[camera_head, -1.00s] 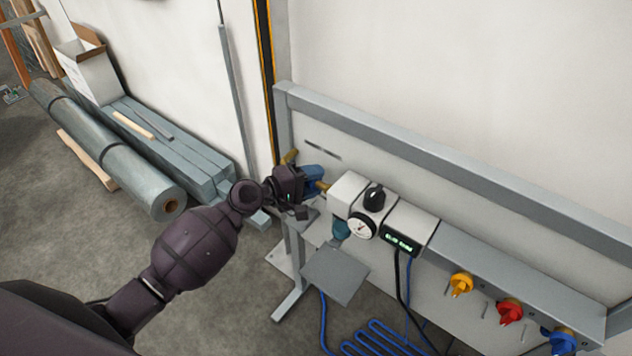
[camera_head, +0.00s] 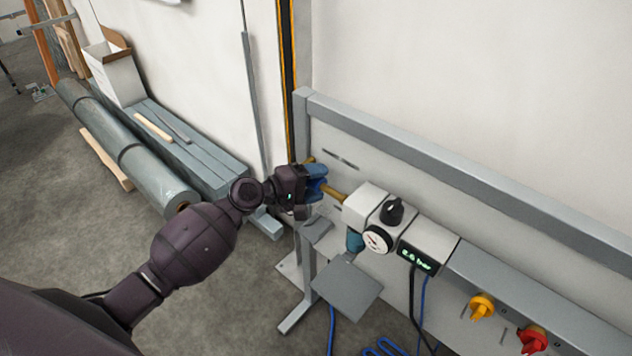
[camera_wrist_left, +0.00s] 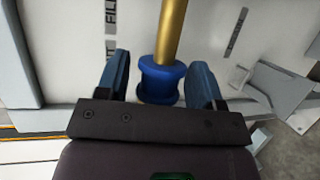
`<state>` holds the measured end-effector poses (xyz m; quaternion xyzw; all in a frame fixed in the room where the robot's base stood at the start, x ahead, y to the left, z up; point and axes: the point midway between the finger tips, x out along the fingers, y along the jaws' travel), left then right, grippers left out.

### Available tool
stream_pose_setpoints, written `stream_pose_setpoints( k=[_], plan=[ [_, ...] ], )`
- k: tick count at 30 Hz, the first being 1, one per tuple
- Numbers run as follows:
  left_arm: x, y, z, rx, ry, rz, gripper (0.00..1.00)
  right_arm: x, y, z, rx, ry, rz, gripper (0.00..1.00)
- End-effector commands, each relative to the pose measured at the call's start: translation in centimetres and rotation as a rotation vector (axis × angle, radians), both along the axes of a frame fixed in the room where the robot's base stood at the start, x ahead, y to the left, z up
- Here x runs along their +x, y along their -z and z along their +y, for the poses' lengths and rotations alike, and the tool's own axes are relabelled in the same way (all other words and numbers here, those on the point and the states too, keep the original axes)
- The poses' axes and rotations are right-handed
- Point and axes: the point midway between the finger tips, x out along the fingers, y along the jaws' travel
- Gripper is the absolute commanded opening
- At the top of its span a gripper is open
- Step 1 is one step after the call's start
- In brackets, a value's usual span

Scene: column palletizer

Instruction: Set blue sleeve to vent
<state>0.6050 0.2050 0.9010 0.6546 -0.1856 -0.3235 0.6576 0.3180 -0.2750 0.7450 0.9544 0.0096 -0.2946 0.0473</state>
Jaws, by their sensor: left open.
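The blue sleeve (camera_wrist_left: 160,82) sits around a brass pipe (camera_wrist_left: 171,30) in the left wrist view. My left gripper (camera_wrist_left: 162,82) is open, with one finger on each side of the sleeve and a gap visible on both sides. In the head view my left gripper (camera_head: 318,183) is at the left end of the bench panel, at the brass pipe (camera_head: 334,193). There the blue of the fingers and the sleeve cannot be told apart. My right gripper is not in view.
Right of the pipe are a white unit with a black knob (camera_head: 392,210), a round gauge (camera_head: 377,240) and a green-lit display (camera_head: 417,260). A grey plate (camera_head: 347,288) juts out below. Yellow (camera_head: 481,305) and red (camera_head: 532,340) fittings are lower right. A roll (camera_head: 125,150) lies at left.

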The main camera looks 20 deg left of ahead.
Motion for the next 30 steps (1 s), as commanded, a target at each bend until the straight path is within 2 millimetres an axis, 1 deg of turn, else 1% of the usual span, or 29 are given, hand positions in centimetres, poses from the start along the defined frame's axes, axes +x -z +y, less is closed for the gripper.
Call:
stream_pose_setpoints(
  k=[5,12,18,23,30],
  plan=[
    [-1.4,-0.2,1.4,0.003,-0.003,0.001,0.61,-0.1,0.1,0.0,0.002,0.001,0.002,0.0],
    [-4.6,-0.9,4.4,0.002,-0.003,0.003,0.61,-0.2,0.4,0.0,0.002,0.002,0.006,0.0],
    [-6.7,-1.5,6.3,0.002,-0.003,0.003,0.61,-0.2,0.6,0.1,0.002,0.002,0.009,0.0],
    [-7.5,-1.8,7.1,0.002,-0.002,0.001,0.61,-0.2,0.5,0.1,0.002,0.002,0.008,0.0],
    [-7.7,-1.9,7.3,0.002,-0.002,0.0,0.61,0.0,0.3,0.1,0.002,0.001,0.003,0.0]
  ],
)
